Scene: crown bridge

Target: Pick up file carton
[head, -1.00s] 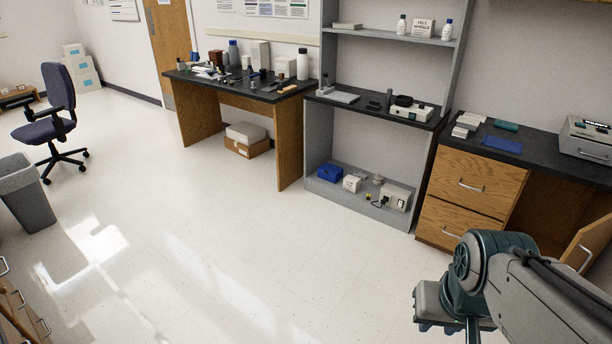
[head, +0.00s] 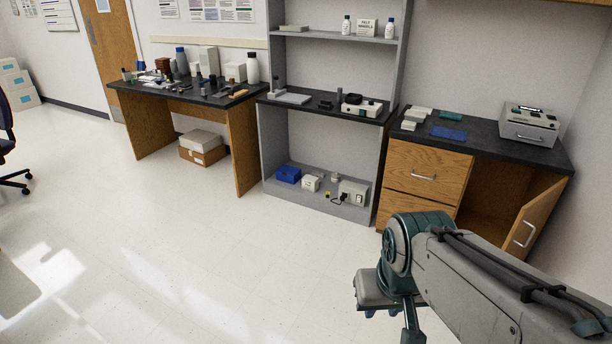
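A brown carton (head: 201,156) sits on the floor under the left desk, with a white box or lid (head: 201,140) on top of it. White boxes with blue labels (head: 15,85) are stacked on the floor at the far left, partly cut off by the picture edge. I cannot tell which of these is the file carton. My gripper (head: 385,308) is at the lower right, over open floor and well apart from all of these boxes. Its fingers are mostly hidden or too unclear to show whether they are open.
The dark-topped desk (head: 190,90) is crowded with bottles and small items. A grey shelf unit (head: 335,204) stands beside it. At right is a wooden cabinet (head: 420,195) with an open door (head: 532,217). An office chair (head: 8,135) is at the left edge. The middle floor is clear.

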